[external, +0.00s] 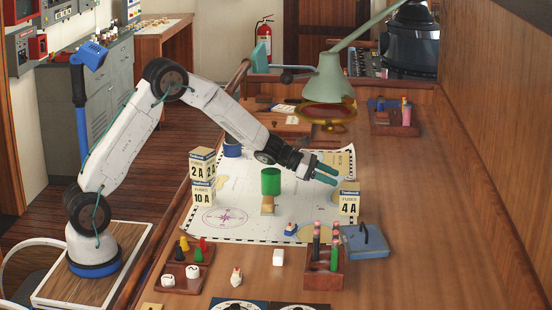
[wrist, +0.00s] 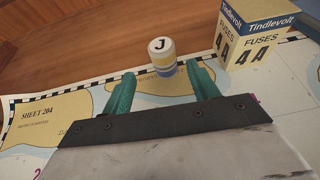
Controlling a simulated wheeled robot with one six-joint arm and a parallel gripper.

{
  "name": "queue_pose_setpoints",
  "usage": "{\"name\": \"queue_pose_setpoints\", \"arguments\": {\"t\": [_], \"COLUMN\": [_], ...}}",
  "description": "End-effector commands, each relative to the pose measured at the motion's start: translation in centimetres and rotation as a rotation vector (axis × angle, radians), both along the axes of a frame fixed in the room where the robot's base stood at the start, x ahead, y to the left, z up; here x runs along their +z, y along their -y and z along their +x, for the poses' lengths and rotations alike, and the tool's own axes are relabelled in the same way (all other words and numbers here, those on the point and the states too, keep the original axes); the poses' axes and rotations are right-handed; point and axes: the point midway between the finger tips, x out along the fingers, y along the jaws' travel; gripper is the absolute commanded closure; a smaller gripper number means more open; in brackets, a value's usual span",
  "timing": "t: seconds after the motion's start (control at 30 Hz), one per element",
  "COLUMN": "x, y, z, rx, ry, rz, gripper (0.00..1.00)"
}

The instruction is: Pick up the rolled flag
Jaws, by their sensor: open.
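A short upright roll (wrist: 162,54) with a white top marked J and yellow and blue bands shows in the wrist view; it looks like the rolled flag. It stands on the chart near its dark-checked edge. My gripper (wrist: 162,72) is open, with green fingers on either side of the roll's lower part in the picture; I cannot tell whether they touch it. In the external view, my gripper (external: 326,171) is low over the chart's right part. I cannot make out the roll there; the fingers may hide it.
A fuse box (wrist: 248,35) marked 4A stands close right of the roll; it also shows in the external view (external: 348,203). A green lamp (external: 329,80) hangs behind my gripper.

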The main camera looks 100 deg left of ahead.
Motion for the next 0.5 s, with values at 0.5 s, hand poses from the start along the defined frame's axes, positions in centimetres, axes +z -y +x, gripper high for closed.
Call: {"name": "queue_pose_setpoints", "arguments": {"t": [0.5], "x": [-2.4], "y": [0.8], "z": [6.1], "rx": [-0.005], "ry": [-0.002], "rz": [0.004], "gripper": [0.41]}}
